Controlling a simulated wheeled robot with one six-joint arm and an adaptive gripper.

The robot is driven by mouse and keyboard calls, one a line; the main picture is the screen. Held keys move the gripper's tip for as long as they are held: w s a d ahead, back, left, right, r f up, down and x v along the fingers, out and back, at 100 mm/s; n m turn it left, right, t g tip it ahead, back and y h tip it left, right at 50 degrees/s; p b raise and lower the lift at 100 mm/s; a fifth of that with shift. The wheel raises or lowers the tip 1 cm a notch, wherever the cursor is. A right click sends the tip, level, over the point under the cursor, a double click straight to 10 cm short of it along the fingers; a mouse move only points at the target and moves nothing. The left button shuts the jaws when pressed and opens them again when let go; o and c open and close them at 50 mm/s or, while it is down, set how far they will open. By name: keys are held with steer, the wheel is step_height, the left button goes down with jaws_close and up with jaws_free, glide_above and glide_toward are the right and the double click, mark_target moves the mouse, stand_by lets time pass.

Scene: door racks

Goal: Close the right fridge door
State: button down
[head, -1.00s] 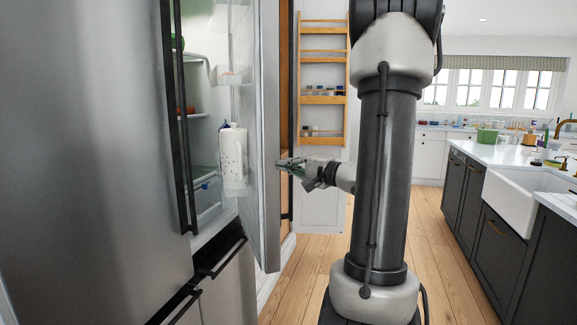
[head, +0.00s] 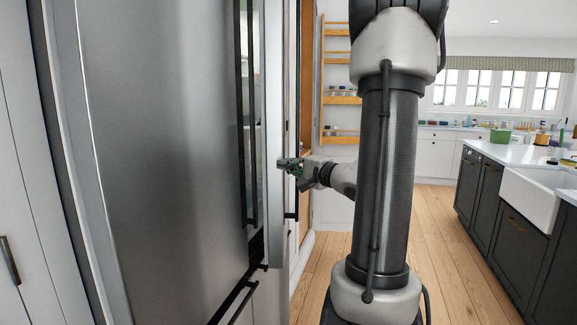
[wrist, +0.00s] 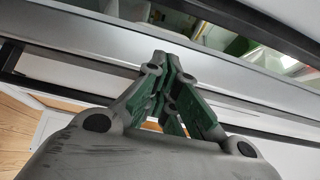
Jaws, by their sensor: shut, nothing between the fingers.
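The right fridge door (head: 273,120) shows nearly edge-on in the head view and stands partly open. A narrow strip of the fridge inside shows between it and the left fridge door (head: 160,150), which looks shut. My gripper (head: 284,164) is shut and empty, with its fingertips at the right door's edge in the head view. In the wrist view the shut fingers (wrist: 172,65) reach to the grey door edge (wrist: 110,75); I cannot tell for sure whether they touch. Shelves inside the fridge (wrist: 240,40) show beyond that edge.
Black drawer handles (head: 240,290) lie below the doors. A shelf rack door (head: 340,85) with jars stands open behind. A dark island with a white sink (head: 535,200) is at right. Wooden floor (head: 440,230) is clear between.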

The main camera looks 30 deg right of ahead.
steer(key=shift+w+a, duration=0.25)
steer(key=shift+a, duration=0.1)
stand_by(0.3)
